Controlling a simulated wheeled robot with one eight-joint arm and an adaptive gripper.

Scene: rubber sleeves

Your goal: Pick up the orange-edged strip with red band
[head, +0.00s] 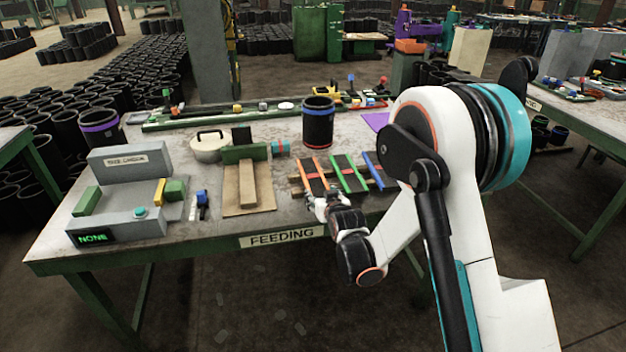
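The orange-edged strip (313,174) is dark with a bright orange edge and lies at the left end of a row of strips on a wooden rack (296,184). At this size I cannot make out a red band on it. Beside it to the right lie a green-edged strip (345,176) and a blue-edged strip (372,170). My gripper (316,204) is at the near end of the orange-edged strip, close to the rack's front. I cannot tell if it touches the strip. Its fingers are small and partly hidden by my wrist.
A black cylinder with a blue band (318,122) stands behind the strips. A wooden board with a green block (245,180), a pot (209,147) and a grey machine reading NONE (128,205) stand left. The table's front edge (281,237) is close to my wrist.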

